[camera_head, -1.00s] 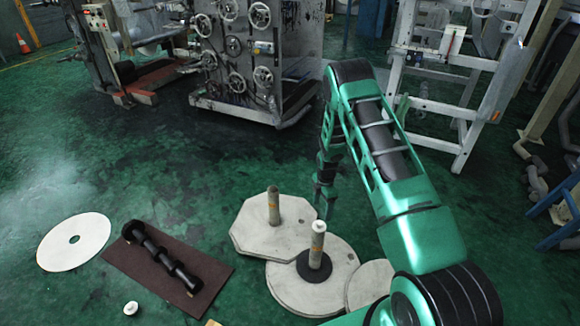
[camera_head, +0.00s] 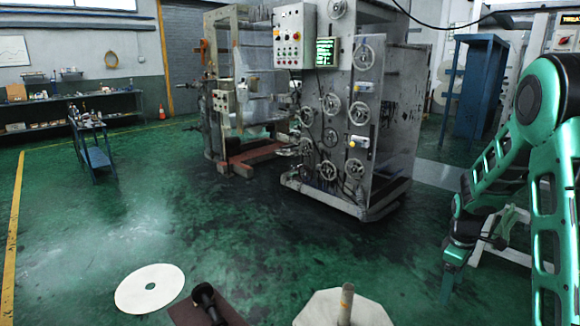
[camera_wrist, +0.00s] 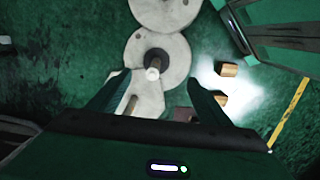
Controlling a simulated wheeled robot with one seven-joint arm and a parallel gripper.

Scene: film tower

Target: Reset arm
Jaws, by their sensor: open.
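My gripper (camera_wrist: 154,95) is open and empty in the wrist view, its two fingers spread apart above the floor pieces. In the head view my green arm stands at the right edge, and the gripper end (camera_head: 447,285) hangs low over the floor. Below the gripper in the wrist view is a round pale plate (camera_wrist: 172,75) with a dark ring (camera_wrist: 157,58) around an upright post (camera_wrist: 152,73). An octagonal plate (camera_head: 325,308) with a post (camera_head: 346,302) shows at the bottom of the head view.
A white disc (camera_head: 150,287) and a black roller (camera_head: 207,301) on a brown mat (camera_head: 185,315) lie at the front left. A large machine with handwheels (camera_head: 335,130) stands behind. The green floor between is clear.

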